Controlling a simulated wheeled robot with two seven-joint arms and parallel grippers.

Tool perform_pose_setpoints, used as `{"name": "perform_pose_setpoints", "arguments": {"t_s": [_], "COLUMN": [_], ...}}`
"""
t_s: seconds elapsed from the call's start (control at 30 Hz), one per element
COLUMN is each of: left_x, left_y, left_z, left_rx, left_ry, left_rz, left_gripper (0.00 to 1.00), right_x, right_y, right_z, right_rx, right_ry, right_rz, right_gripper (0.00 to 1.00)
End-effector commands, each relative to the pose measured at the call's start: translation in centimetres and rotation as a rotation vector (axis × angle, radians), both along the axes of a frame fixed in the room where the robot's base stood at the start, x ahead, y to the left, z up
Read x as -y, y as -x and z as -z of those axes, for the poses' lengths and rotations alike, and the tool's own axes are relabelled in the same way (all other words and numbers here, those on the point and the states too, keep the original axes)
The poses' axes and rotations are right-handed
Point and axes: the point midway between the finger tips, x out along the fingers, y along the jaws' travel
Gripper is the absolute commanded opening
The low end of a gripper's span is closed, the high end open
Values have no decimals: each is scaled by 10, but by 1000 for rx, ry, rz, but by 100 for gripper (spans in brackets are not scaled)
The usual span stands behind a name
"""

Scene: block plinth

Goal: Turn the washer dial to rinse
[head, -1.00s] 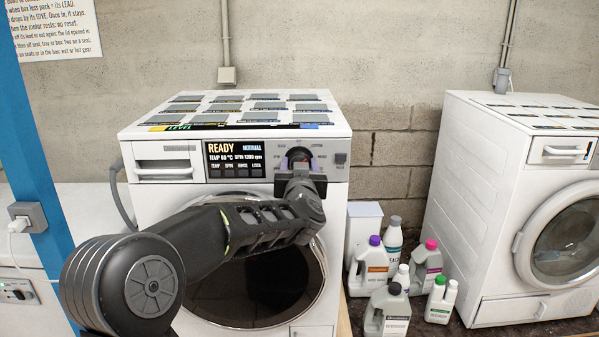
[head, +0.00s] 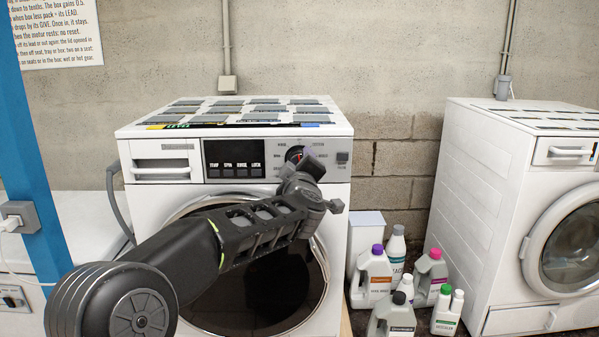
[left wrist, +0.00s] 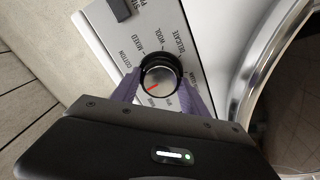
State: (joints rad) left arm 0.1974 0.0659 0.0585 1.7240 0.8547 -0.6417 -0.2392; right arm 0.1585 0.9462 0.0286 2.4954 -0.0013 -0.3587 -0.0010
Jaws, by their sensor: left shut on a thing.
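The washer dial (head: 294,154) is a round knob at the right of the left washer's (head: 165,211) front panel. In the left wrist view the dial (left wrist: 165,75) has a silver face, a dark rim and a red mark pointing to the lower left. Labels such as COTTON, MIXED, WOOL and DELICATE ring it; others are partly hidden by my fingers, and I cannot read a rinse label. My left gripper (head: 306,160) is shut on the dial, one purple-grey finger on each side, and is tilted in the head view. My right gripper is out of view.
The washer's display (head: 235,150) is dark above its buttons. Several detergent bottles (head: 375,275) stand on the floor right of this washer. A second washer (head: 480,190) stands at the right. A blue post (head: 30,130) rises at the left.

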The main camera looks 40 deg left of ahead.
Motion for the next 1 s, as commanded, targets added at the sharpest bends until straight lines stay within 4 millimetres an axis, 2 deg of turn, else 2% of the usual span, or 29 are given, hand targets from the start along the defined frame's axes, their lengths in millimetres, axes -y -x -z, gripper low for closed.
{"name": "perform_pose_setpoints", "arguments": {"t_s": [0.1, 0.5, 1.0], "left_x": [0, 0, 0], "left_y": [0, 0, 0], "left_z": [4, 4, 2], "left_rx": [67, 269, 353], "left_ry": [88, 356, 467], "left_rz": [0, 0, -1], "left_gripper": [12, 12, 12], "right_x": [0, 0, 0], "right_y": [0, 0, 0], "right_z": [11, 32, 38], "right_rx": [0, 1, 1], "right_ry": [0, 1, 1], "right_rz": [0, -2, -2], "right_gripper": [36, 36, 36]}}
